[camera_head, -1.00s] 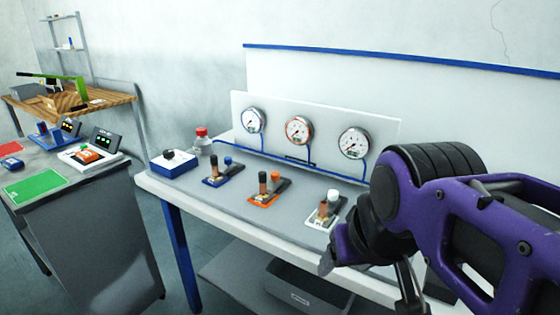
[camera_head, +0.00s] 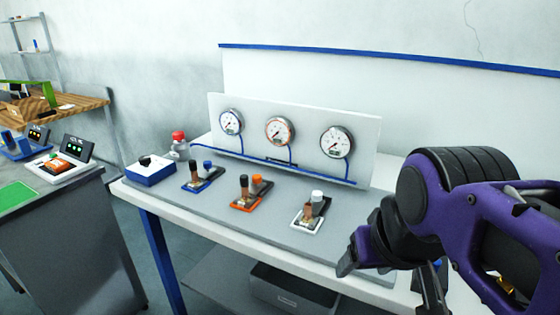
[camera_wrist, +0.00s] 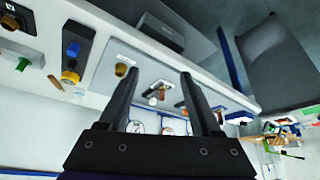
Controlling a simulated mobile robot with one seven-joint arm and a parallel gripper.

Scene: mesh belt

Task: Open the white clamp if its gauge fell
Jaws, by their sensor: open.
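The white clamp (camera_head: 310,214) stands on the bench at the right end of a row of three. It has a white base, a brown-copper piece, a dark lever and a white cap. Its white-rimmed gauge (camera_head: 337,142) is on the panel behind it; its needle is too small to read surely. My gripper (camera_wrist: 158,72) is open and empty, its two dark fingers apart. In the head view it is right of the white clamp and apart from it. The wrist view shows clamps and gauges beyond the fingers, with the scene upside down.
The blue clamp (camera_head: 203,178) and orange clamp (camera_head: 251,193) stand left of the white one, under the blue-rimmed gauge (camera_head: 231,121) and orange-rimmed gauge (camera_head: 280,131). A blue box with a black knob (camera_head: 151,170) and a red-capped bottle (camera_head: 179,145) are farther left.

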